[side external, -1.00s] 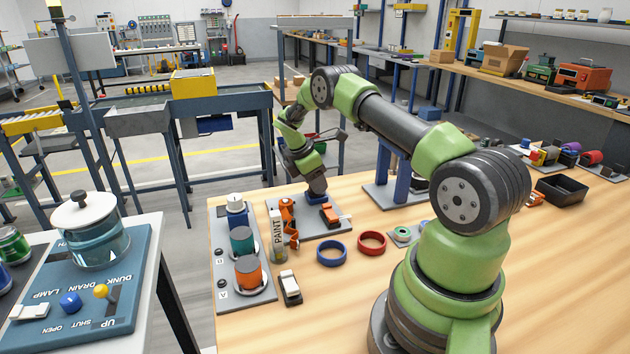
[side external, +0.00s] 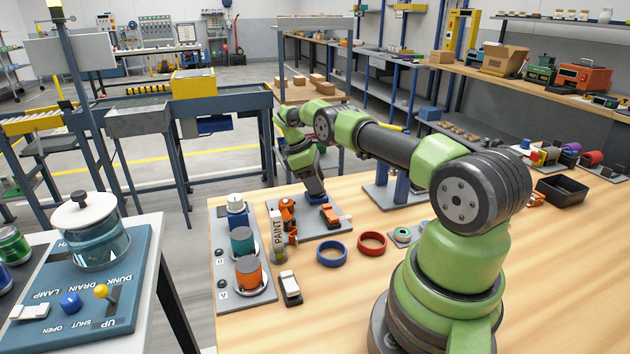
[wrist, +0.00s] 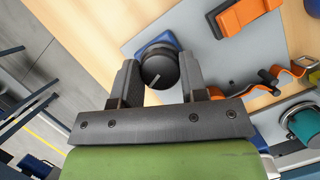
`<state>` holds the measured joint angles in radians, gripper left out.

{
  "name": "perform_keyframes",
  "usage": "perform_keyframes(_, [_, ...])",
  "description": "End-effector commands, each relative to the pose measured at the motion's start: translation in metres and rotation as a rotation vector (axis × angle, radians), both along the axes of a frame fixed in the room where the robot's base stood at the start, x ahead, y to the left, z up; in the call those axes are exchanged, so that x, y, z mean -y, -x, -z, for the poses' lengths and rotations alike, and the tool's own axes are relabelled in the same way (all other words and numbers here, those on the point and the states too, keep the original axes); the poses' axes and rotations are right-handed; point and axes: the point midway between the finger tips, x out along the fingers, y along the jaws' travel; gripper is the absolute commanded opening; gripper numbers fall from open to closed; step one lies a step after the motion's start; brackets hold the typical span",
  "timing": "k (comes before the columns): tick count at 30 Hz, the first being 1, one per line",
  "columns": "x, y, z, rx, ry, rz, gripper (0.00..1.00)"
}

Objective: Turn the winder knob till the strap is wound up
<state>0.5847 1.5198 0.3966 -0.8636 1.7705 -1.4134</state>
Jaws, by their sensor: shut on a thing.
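The winder knob (wrist: 160,71) is a round black knob with a white line across it. It sits on a blue base (wrist: 155,43) on a grey plate (wrist: 195,22). My gripper (wrist: 158,76) has one finger on each side of the knob and is shut on it. In the side view my gripper (side external: 319,193) points down at the blue base (side external: 322,200), and the knob is hidden. A wavy orange strip (wrist: 285,72), perhaps the strap, lies right of the knob in the wrist view. An orange block (wrist: 243,14) lies on the same plate.
A PAINT tube (side external: 279,243) stands left of the plate. A blue ring (side external: 332,253) and a red ring (side external: 372,243) lie nearby.

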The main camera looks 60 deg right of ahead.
Motion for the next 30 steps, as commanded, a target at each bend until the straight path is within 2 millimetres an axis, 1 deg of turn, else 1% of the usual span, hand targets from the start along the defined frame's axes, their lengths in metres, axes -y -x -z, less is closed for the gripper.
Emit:
perform_keyframes(13, [0.000,0.001,-0.001,-0.002,-0.002,0.012,0.16])
perform_keyframes(14, [0.000,0.001,-0.001,-0.002,-0.002,0.012,0.47])
perform_keyframes(15, [0.000,0.001,-0.001,-0.002,-0.002,0.012,0.56])
perform_keyframes(16, [0.000,0.001,-0.001,-0.002,-0.003,0.011,0.63])
perform_keyframes(17, [0.000,0.001,-0.001,-0.002,-0.003,0.011,0.65])
perform_keyframes(26, [0.000,0.000,-0.003,-0.001,-0.002,0.008,0.65])
perform_keyframes(30, [0.000,0.000,-0.016,0.000,-0.001,0.008,0.65])
